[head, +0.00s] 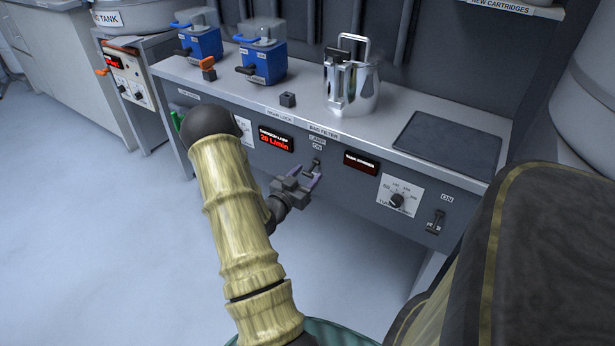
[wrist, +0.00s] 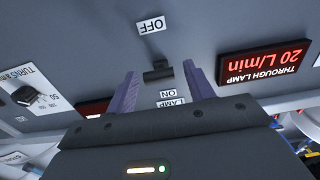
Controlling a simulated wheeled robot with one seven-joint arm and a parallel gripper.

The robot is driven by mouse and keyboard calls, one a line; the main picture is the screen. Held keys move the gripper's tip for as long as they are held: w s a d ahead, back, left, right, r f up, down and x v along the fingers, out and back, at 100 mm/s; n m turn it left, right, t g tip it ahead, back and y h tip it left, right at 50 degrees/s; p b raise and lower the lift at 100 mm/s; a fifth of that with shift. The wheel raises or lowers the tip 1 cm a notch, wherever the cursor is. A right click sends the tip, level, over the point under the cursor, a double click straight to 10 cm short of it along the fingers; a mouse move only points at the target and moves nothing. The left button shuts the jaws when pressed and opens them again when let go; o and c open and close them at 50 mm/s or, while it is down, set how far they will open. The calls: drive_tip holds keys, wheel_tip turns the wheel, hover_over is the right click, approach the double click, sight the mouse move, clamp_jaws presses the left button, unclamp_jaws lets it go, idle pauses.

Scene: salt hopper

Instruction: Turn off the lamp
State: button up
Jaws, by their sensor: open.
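The lamp switch (head: 317,163) is a small dark lever on the bench's front panel, below a label reading LAMP ON. In the upside-down wrist view, the switch (wrist: 158,71) lies between the OFF label (wrist: 151,25) and the ON label (wrist: 169,94). Which way its lever is set I cannot tell surely. My gripper (head: 301,177) is open and empty, just in front of the panel. Its two purple fingers (wrist: 158,84) appear on either side of the switch in the wrist view. Whether they touch anything is unclear.
A red display reading 20 L/min (head: 276,140) is left of the switch. Another display (head: 361,162), a dial (head: 398,200) and a second ON switch (head: 436,221) are to its right. A metal jug (head: 352,88) and blue units (head: 262,62) stand on the bench. Floor at left is clear.

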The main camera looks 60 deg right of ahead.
drive_tip(key=shift+d, duration=0.5)
drive_tip(key=shift+c, duration=0.4)
drive_tip(key=c, duration=0.9)
drive_tip(key=f+h+b, duration=0.1)
drive_tip(key=b, duration=0.2)
drive_tip(key=shift+f, duration=0.15)
drive_tip(key=shift+d+h+b, duration=0.1)
drive_tip(key=shift+h+b, duration=0.5)
drive_tip(key=o, duration=1)
